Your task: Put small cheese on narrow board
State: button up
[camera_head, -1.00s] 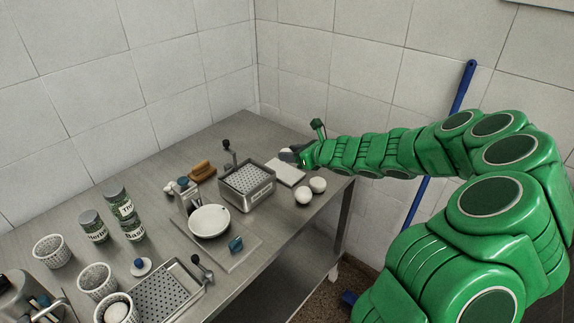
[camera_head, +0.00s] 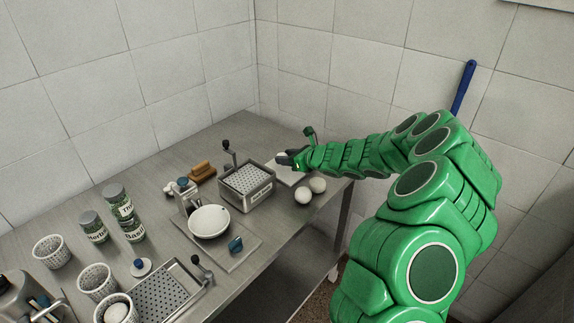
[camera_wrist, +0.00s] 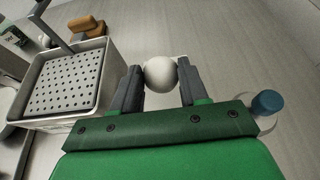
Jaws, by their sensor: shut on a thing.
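My gripper (camera_head: 283,158) is over the far right part of the steel table, with its fingers shut on a round white small cheese. In the wrist view the small cheese (camera_wrist: 160,73) sits between the two fingertips of my gripper (camera_wrist: 160,80). In the head view the cheese is mostly hidden by the fingers. A pale narrow board (camera_head: 289,176) lies on the table below the gripper, partly covered by it. The head view does not show clearly whether the cheese touches the board.
A perforated steel basket (camera_head: 246,181) stands just left of the board. A brown block (camera_head: 201,170) is farther left. A white bowl (camera_head: 209,221) and spice jars (camera_head: 120,205) stand nearer. The tiled wall is close behind.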

aim_at(287, 173)
jog(key=shift+w+f, duration=0.2)
jog(key=shift+f, duration=1.55)
jog(key=shift+f, duration=0.15)
jog(key=o, duration=1)
jog(key=shift+o, duration=0.2)
jog(key=shift+r, duration=0.2)
jog(key=shift+v, duration=6)
